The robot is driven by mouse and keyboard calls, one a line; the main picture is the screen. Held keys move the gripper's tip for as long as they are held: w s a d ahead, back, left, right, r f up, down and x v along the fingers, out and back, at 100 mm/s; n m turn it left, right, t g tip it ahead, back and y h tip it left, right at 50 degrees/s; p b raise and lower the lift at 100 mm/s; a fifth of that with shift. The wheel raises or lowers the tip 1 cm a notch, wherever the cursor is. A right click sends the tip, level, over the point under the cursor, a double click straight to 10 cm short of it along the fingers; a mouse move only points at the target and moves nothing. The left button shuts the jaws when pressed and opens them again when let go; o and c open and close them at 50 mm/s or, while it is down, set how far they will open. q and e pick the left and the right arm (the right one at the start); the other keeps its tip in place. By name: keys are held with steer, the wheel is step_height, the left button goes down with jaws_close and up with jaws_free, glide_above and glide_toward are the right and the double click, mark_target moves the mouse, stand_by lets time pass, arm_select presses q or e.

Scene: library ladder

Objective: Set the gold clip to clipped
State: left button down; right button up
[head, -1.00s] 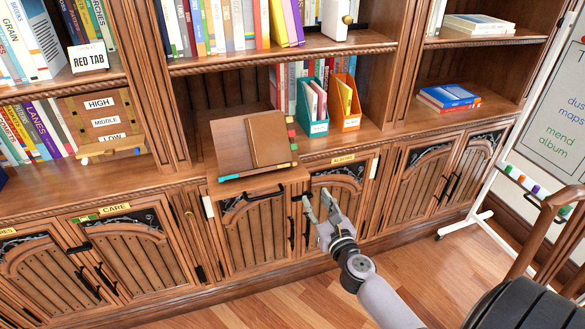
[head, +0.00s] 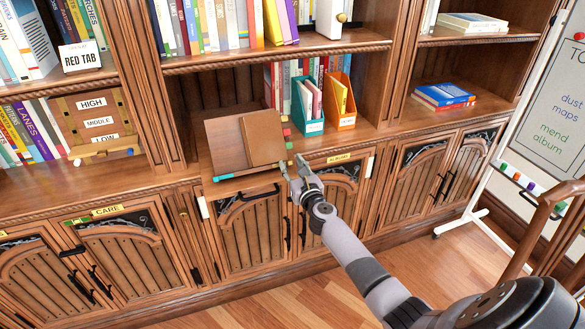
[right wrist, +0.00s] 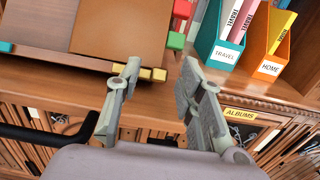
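A brown book stand (head: 228,150) with a brown book (head: 263,140) on it stands on the cabinet ledge. In the right wrist view, small gold pieces (right wrist: 152,74) sit at the stand's lower right edge; I take these for the gold clip. Whether it is clipped cannot be told. My right gripper (head: 292,163) is at that corner, largely hiding them in the head view. In the right wrist view its fingers (right wrist: 160,75) are apart with nothing held between them; the left finger is close beside the gold pieces. Contact cannot be told. My left gripper is not in view.
Green and red tabs (right wrist: 177,40) line the stand's right side, and a teal piece (head: 224,177) is at its lower left. Teal (head: 308,118) and orange (head: 341,110) file boxes stand to the right.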

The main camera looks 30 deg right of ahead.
steer(key=shift+c, duration=0.5)
jaws_close()
